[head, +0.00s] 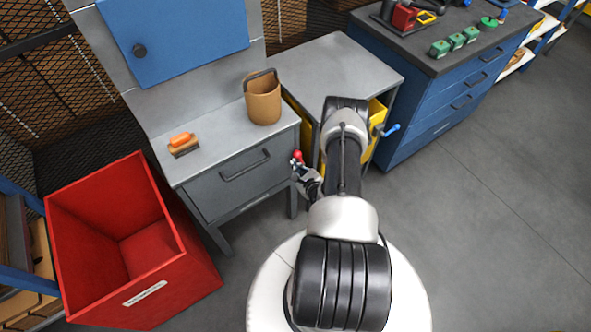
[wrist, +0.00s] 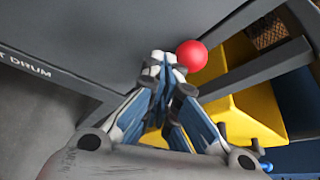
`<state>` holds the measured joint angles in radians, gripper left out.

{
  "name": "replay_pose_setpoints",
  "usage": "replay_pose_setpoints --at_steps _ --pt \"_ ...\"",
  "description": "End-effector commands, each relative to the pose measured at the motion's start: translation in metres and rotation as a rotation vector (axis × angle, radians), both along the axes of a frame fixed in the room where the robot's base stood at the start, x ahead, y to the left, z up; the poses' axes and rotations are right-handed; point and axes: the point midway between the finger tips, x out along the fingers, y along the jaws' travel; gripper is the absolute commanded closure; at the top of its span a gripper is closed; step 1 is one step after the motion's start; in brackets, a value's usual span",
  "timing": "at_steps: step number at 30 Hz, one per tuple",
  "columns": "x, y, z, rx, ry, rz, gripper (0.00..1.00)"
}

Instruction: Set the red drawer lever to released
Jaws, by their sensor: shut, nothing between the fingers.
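The red drawer lever shows as a round red knob (head: 297,155) at the right front edge of the grey drawer cabinet (head: 240,187). In the wrist view the red knob (wrist: 191,56) is just right of my fingertips; its shaft is hidden behind them. My gripper (head: 301,168) is shut and empty, with its tips close beside the knob. The wrist view shows my gripper (wrist: 162,62) with its fingers together. I cannot tell whether the tips touch the lever.
A yellow bin (wrist: 235,110) sits under the adjoining grey table (head: 352,62), near a blue-handled crank (head: 390,130). A brown bucket (head: 263,100) and an orange-handled brush (head: 183,145) stand on the cabinet. A red crate (head: 185,280) is at left. Floor at right is clear.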

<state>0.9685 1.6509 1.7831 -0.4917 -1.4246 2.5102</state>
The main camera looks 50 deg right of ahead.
Motion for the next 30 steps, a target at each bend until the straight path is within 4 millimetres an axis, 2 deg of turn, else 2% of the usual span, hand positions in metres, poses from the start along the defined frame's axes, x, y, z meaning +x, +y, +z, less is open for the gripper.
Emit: replay_pose_setpoints --at_steps 1,12,30 --pt "-0.0005 -0.0051 0.0032 0.033 -0.012 -0.004 1.0" --pt "-0.002 -0.0101 0.0081 0.213 -0.054 -0.004 1.0" --pt "-0.0023 -0.0102 0.0086 0.252 -0.061 -0.003 1.0"
